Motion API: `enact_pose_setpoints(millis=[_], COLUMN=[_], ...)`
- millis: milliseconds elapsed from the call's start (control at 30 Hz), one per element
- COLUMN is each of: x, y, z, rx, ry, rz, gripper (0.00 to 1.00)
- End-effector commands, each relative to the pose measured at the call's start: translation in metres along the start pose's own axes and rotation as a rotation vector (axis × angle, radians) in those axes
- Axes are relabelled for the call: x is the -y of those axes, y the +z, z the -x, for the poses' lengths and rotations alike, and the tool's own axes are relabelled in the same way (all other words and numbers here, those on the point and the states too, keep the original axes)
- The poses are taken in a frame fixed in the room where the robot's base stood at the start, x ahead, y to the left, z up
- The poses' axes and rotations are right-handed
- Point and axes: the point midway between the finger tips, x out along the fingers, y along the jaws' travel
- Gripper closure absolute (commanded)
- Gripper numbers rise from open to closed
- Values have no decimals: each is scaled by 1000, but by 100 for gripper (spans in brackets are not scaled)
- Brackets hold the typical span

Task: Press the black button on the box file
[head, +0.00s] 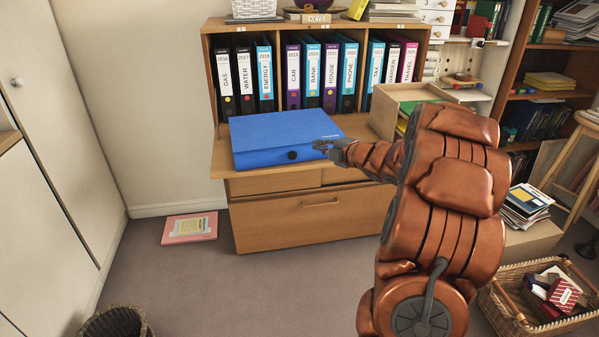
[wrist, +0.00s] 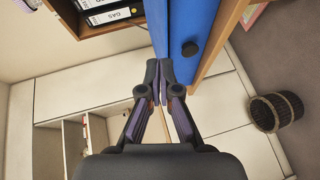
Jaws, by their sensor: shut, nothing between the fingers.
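The blue box file (head: 275,132) lies flat on the fold-down wooden shelf of the cabinet. Its black round button (head: 292,155) is on the front face. My gripper (head: 319,146) is shut and empty, just right of the button near the front right part of the box file. In the wrist view the closed fingertips (wrist: 159,72) appear by the end of the blue box file (wrist: 184,18), with the button (wrist: 190,48) up and right of them. Whether the fingertips touch the box file I cannot tell.
A row of labelled ring binders (head: 311,75) stands behind the box file. An open wooden box (head: 411,93) stands on the shelf at the right. A wicker basket (head: 508,303) is on the floor at lower right. The carpet before the cabinet is mostly clear.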

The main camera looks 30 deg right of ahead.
Motion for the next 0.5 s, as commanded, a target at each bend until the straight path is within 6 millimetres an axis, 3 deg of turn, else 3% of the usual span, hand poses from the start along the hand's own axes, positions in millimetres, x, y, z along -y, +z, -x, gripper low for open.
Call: enact_pose_setpoints(millis=[33, 200, 400, 500], x=[23, 57, 79, 81], y=[8, 6, 0, -2], z=[3, 25, 48, 53], rx=[-45, -215, -330, -352], ry=[21, 107, 173, 188], rz=[23, 107, 145, 152], gripper=[100, 100, 100, 100])
